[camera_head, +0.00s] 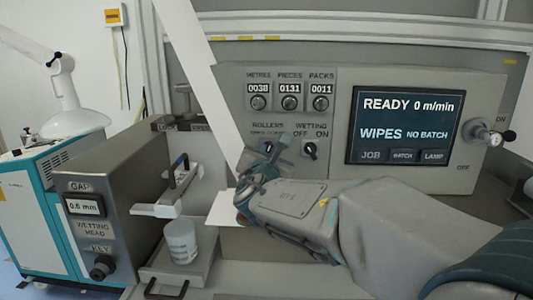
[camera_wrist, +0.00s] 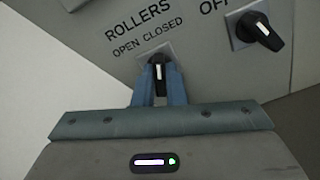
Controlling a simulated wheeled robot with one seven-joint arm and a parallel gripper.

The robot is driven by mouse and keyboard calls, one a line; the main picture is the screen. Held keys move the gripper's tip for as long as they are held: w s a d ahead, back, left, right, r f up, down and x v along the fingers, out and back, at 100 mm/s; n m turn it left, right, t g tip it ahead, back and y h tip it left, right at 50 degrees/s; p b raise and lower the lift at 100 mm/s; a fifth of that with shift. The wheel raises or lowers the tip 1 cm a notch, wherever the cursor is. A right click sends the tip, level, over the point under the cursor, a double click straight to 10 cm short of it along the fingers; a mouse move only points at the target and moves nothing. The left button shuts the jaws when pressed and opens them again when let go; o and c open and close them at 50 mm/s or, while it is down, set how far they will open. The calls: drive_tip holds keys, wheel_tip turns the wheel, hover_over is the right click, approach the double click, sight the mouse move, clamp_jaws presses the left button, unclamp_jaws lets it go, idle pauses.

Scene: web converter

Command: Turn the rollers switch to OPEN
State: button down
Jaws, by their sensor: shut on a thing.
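The rollers switch (camera_wrist: 158,75) is a black knob with a white pointer line, under the label ROLLERS with OPEN at left and CLOSED at right. In the wrist view its pointer stands nearly straight along the picture's vertical, while the panel lettering is tilted. My gripper (camera_wrist: 159,88) is shut on this knob, one blue finger on each side. In the head view my gripper (camera_head: 268,155) reaches the panel under the ROLLERS label, and its fingers and wrist hide the knob.
The wetting switch (camera_head: 310,150) sits close to the right of my gripper, its pointer slanted. Several counters with knobs (camera_head: 290,103) are above. The display (camera_head: 405,125) reads READY 0 m/min. A white web strip (camera_head: 215,90) runs down just left of my gripper. A cup (camera_head: 181,243) stands lower left.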

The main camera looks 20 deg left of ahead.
drive_tip(key=n+p, duration=0.2)
drive_tip(key=n, duration=0.8)
drive_tip(key=shift+a+p, duration=0.1)
drive_tip(key=shift+p, duration=0.25)
drive_tip(key=shift+n, duration=0.3)
drive_tip(key=c, duration=1.5)
unclamp_jaws()
drive_tip(key=shift+s, duration=0.15)
drive_tip(key=v, duration=1.3)
drive_tip(key=shift+s+f+b, duration=0.1)
drive_tip(key=shift+s+b, duration=0.2)
drive_tip(key=shift+s, duration=0.05)
